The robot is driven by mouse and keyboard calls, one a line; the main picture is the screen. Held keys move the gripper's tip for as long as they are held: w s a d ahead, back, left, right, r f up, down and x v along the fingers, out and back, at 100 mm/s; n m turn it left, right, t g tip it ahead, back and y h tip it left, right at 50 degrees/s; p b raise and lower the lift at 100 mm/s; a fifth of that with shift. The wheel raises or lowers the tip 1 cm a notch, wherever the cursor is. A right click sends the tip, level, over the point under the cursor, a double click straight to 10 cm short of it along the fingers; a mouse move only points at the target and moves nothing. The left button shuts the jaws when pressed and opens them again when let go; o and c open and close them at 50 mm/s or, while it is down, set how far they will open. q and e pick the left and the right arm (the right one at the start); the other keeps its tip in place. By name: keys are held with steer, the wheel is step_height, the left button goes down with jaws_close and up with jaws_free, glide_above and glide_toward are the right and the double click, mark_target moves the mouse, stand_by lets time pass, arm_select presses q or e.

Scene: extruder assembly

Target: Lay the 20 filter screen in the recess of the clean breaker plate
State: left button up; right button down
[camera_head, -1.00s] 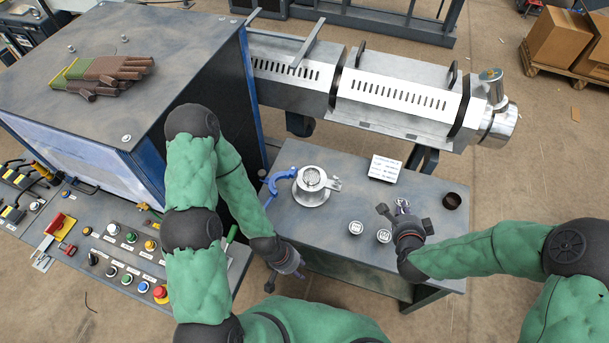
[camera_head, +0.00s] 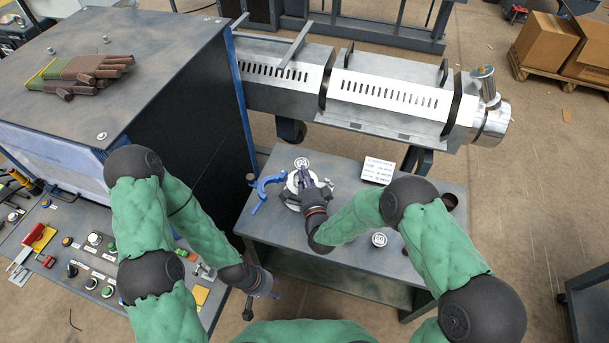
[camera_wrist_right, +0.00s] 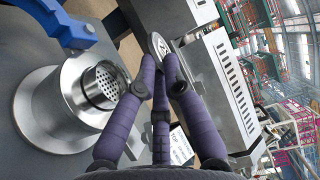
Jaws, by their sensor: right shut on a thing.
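My right gripper (camera_head: 304,174) is shut on a small round disc, the filter screen (camera_head: 302,163); its marking is too small to read surely. In the right wrist view the screen (camera_wrist_right: 157,45) sits tilted at the tips of the purple fingers (camera_wrist_right: 157,68). The breaker plate (camera_wrist_right: 103,82), with many holes, sits in a silver flanged holder (camera_wrist_right: 38,103) to the left of the fingers. The screen is apart from it. In the head view my right gripper partly covers the holder (camera_head: 291,187). My left gripper (camera_head: 262,298) is low by the table's front left corner; its fingers are unclear.
A blue-handled tool (camera_head: 264,188) lies against the holder's left side. A white card (camera_head: 377,170), another marked disc (camera_head: 379,240) and a dark cup (camera_head: 450,201) are on the table (camera_head: 280,235). The extruder barrel (camera_head: 390,95) stands behind.

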mark_target(305, 186)
steer(key=shift+s, duration=0.1)
step_height(305, 186, down, 6)
steer(key=b, duration=0.5)
steer(key=shift+b, duration=0.4)
steer(key=shift+s, duration=0.1)
steer(key=shift+s+f, duration=0.25)
steer(key=shift+f, duration=0.1)
steer(key=c, duration=1.3)
jaws_free()
steer(key=shift+o, duration=0.2)
step_height(305, 186, up, 8)
steer(key=p, duration=0.4)
steer(key=shift+w+p, duration=0.25)
steer(key=shift+p, duration=0.05)
